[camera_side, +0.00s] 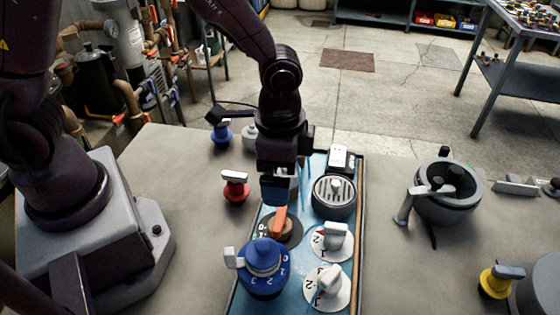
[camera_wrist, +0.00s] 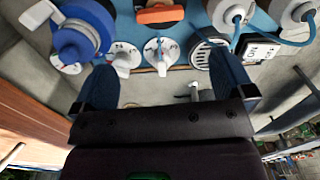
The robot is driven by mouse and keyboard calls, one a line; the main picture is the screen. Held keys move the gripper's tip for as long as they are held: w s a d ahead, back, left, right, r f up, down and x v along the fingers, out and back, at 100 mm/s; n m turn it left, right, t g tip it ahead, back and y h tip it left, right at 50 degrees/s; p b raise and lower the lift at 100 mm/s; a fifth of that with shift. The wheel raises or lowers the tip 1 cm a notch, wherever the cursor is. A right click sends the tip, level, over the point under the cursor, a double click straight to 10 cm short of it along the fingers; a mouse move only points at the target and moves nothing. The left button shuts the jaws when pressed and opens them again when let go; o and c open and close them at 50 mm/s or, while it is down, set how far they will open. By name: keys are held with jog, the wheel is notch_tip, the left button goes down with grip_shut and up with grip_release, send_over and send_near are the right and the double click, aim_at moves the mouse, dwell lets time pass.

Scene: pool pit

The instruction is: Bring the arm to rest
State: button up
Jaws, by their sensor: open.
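My gripper (camera_side: 279,188) hangs from my arm over the blue panel (camera_side: 294,291) in the side view. Its two blue fingers stand wide apart with nothing between them in the wrist view (camera_wrist: 163,80). The orange handle (camera_wrist: 160,14) shows at the top of the wrist view, beyond the fingertips. I cannot tell the exact gap between fingers and handle. My gripper hides part of the panel's back left.
A blue numbered knob (camera_side: 262,268) and white-handled dials (camera_side: 329,242) stand close on the panel, with a round grey grille (camera_side: 334,197) behind.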

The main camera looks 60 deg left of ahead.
jog(key=shift+r, duration=0.6)
jog(key=s+a+r+n+t, duration=0.2)
jog(key=s+a+r+n, duration=0.2)
jog(key=r, duration=0.5)
jog(key=s+a+r+n+t, duration=0.3)
jog(key=s+a+r, duration=0.3)
jog(key=a+r, duration=0.2)
jog(key=shift+s+a+r+n+t, duration=0.3)
jog(key=shift+a+r+n, duration=0.1)
jog(key=shift+r+n, duration=0.2)
